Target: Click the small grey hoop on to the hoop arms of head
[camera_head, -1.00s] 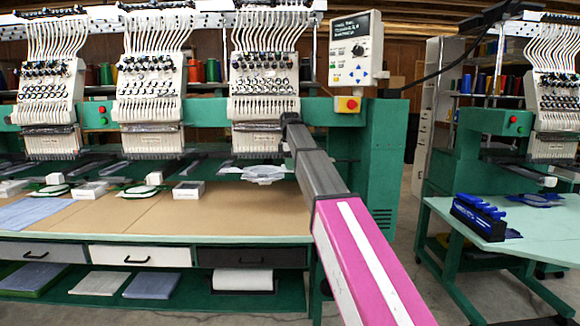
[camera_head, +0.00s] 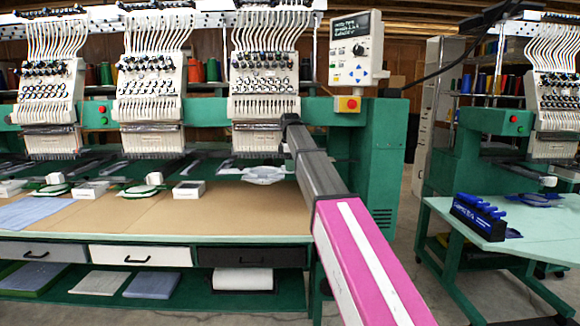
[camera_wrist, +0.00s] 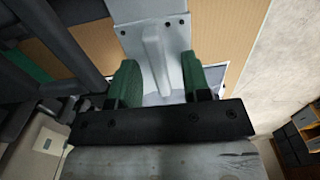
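A pale grey hoop (camera_head: 264,174) is under the sewing head (camera_head: 264,85) nearest the control panel, above the tan table. Whether it is seated on the hoop arms cannot be seen. In the wrist view, a light grey plate (camera_wrist: 124,12) with a raised rib (camera_wrist: 156,55) and small dark screws lies just beyond my gripper (camera_wrist: 162,85). The two green fingers stand apart, on either side of the rib, with gaps visible beside it.
A control panel (camera_head: 356,50) and green machine column (camera_head: 382,165) stand right of the head. White boxes (camera_head: 189,190) and round hoops (camera_head: 143,190) lie on the tan tabletop (camera_head: 240,215) to the left. A side table (camera_head: 540,240) with a blue rack (camera_head: 478,215) is at right.

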